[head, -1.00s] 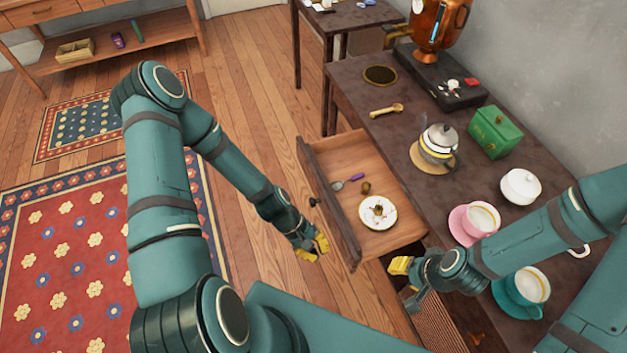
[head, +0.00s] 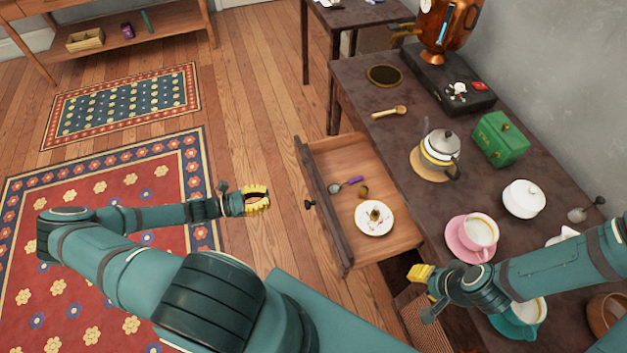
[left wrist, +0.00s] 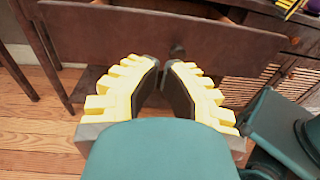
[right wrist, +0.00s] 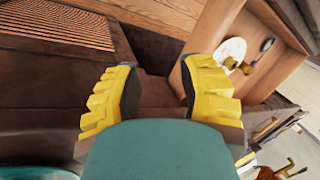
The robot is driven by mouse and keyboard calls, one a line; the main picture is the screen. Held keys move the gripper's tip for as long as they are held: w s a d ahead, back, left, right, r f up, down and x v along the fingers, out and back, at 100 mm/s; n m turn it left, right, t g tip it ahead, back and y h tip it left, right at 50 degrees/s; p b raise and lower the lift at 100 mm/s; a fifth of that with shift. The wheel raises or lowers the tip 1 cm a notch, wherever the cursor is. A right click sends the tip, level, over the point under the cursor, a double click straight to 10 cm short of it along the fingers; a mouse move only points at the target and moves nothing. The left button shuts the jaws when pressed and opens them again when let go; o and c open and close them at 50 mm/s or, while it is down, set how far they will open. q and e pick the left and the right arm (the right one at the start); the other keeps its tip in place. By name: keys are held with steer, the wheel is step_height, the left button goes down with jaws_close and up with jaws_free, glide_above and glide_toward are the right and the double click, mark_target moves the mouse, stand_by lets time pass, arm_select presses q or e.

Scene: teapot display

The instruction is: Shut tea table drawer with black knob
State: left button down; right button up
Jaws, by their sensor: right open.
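The tea table drawer (head: 400,225) is pulled out from the dark tea table (head: 375,110). Its black knob (head: 310,204) sits on the outer side of the drawer front (head: 325,215). My left gripper (head: 268,198) is left of the knob, apart from it and empty. In the left wrist view the left gripper (left wrist: 162,68) has its fingers partly open, tips close together, pointing at the drawer front (left wrist: 90,38); the knob (left wrist: 177,49) shows just beyond the tips. My right gripper (head: 415,273) is open and empty near the drawer's near side; the drawer also shows in the right wrist view (right wrist: 205,65).
On the tabletop stand a teapot (head: 440,148), a green box (head: 500,138), a pink cup and saucer (head: 472,238) and a white lidded bowl (head: 524,198). The floor left of the drawer is clear.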

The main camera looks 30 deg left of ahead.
mark_target(310, 182)
arm_select(q)
steer(key=shift+n+t, duration=0.4)
steer(key=shift+t, duration=0.1)
steer(key=x, duration=0.4)
steer(key=b+x, duration=0.1)
steer(key=x, duration=0.3)
steer(key=a+x, duration=0.1)
steer(key=x, duration=0.3)
steer(key=shift+w+d+b, duration=0.15)
steer(key=shift+w+b, duration=0.2)
steer(key=shift+w, duration=0.2)
steer(key=shift+d, duration=0.1)
steer(key=x, duration=1.5)
steer(key=p+x, duration=0.1)
steer(key=x, duration=0.6)
steer(key=shift+w+f, duration=0.3)
steer(key=shift+w+d, duration=0.2)
steer(key=shift+w, duration=0.2)
steer(key=shift+r, duration=0.2)
